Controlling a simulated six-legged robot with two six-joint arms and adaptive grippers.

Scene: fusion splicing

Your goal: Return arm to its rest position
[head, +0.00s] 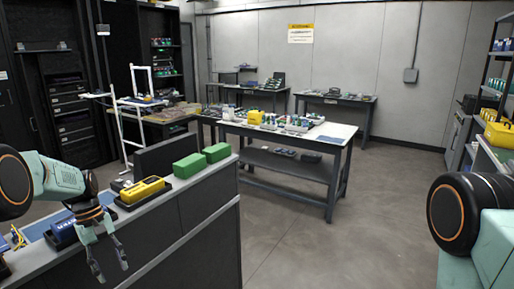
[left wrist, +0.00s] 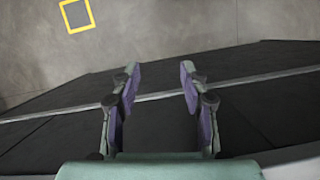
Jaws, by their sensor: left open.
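My left gripper (head: 108,262) hangs at the lower left of the head view, fingers pointing down in front of the workbench (head: 190,222). In the left wrist view its two fingers (left wrist: 160,82) are spread apart with nothing between them. Beyond them are the bench's dark front (left wrist: 250,105) and the grey floor (left wrist: 180,35). My right arm (head: 470,220) shows at the right edge of the head view, but its gripper is out of view.
On the bench are a yellow device (head: 143,189), two green boxes (head: 189,166) and a blue case (head: 62,232), close to the left arm. A table (head: 335,150) with many small items stands behind. The floor (head: 300,240) between is clear.

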